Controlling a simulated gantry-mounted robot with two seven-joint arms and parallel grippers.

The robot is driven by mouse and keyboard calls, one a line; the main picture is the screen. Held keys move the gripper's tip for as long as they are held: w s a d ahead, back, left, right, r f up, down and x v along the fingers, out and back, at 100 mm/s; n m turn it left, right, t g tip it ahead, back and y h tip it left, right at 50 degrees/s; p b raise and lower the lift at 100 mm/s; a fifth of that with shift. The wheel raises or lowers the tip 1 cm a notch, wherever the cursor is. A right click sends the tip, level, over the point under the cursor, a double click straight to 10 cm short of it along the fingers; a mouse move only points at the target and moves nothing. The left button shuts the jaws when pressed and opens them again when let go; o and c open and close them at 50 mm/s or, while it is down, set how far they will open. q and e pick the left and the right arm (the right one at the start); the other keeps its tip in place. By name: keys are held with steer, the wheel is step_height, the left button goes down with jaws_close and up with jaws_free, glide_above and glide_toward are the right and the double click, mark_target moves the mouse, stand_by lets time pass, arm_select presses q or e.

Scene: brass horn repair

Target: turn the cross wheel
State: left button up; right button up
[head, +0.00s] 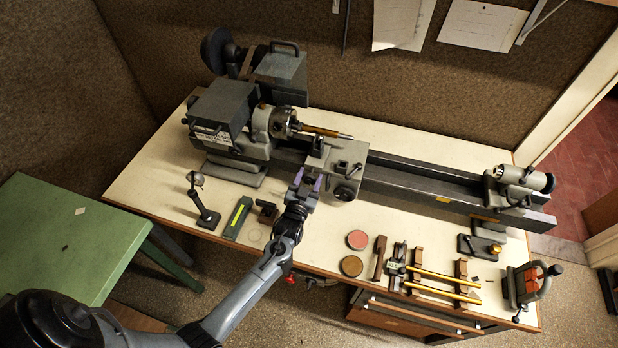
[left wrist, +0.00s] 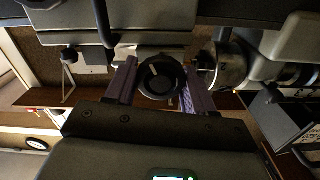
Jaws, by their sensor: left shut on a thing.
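The lathe's carriage (head: 338,160) stands on the bed, left of its middle. My left gripper (head: 307,181) is at the carriage's front side, its purple fingers on either side of a small dark wheel. In the left wrist view this round dark cross wheel (left wrist: 162,77) sits between the two fingers of my left gripper (left wrist: 160,82), with a pale mark on its face. The gripper is shut on the wheel. In the head view the fingers mostly hide the wheel. My right gripper is in neither view.
Another handwheel (head: 345,191) is close to the right of my left gripper.

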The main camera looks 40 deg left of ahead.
arm_select(q)
steer(key=m+p, duration=0.2)
steer(key=m, duration=0.3)
steer(key=shift+d+r, duration=0.1)
steer(key=m+p, duration=0.1)
steer(key=m, duration=0.4)
steer(key=shift+w+m+p, duration=0.1)
steer(key=shift+m+p, duration=0.25)
steer(key=shift+m, duration=0.05)
steer(key=m+p, duration=0.2)
steer(key=m, duration=0.6)
steer(key=m+p, duration=0.1)
steer(key=m, duration=0.1)
steer(key=shift+f+m, duration=0.35)
steer(key=shift+m, duration=0.05)
steer(key=o, duration=1)
steer(key=shift+d, duration=0.1)
